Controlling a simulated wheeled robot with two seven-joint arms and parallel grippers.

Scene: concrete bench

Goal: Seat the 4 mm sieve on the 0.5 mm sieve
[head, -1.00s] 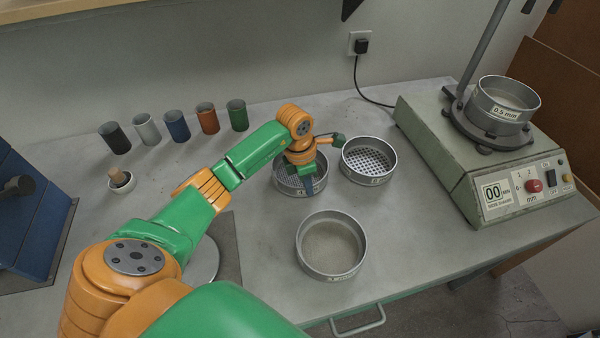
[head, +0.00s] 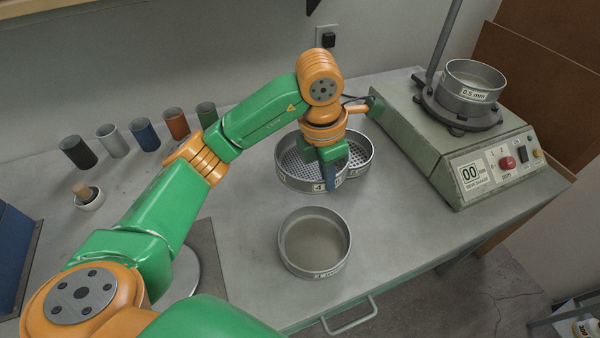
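The 4 mm sieve (head: 291,178) is a round steel sieve with a perforated floor and a label showing "4". My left gripper (head: 331,178) is shut on its near right wall, fingers pointing down, and seems to hold it level above the bench. The gripper hides part of its rim and label. The 0.5 mm sieve (head: 474,93), labelled "0.5 mm", sits upright on the shaker machine at the upper right, well apart from the held sieve. My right gripper is not in view.
The shaker (head: 440,150) has a display reading "00", a red button and an upright rod. Another sieve (head: 367,160) is partly hidden behind the held one. A fine-mesh sieve (head: 289,256) stands at the bench front. Several coloured cups (head: 145,134) stand at the left.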

